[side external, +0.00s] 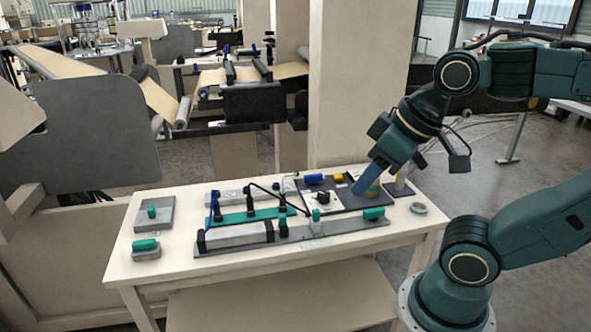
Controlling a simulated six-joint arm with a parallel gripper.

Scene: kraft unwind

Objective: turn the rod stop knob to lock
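I cannot tell for sure which part is the rod stop knob. A small green knob (316,215) stands on the long grey rail (345,229) at the front of the table. A larger green knob (374,213) sits at the rail's right end. A black knob (322,197) is on a white plate on the dark panel behind the rail. My gripper (359,190) points down and left, its blue end over the right part of that panel, behind and above the larger green knob. It appears apart from these knobs. Its finger gap is not visible.
The white table (180,268) also holds a grey plate with a green knob (152,212), a small green-topped block (145,246), a green fixture with black uprights (250,217), and a grey ring (418,208). A pillar (350,80) stands behind. The table's left front is clear.

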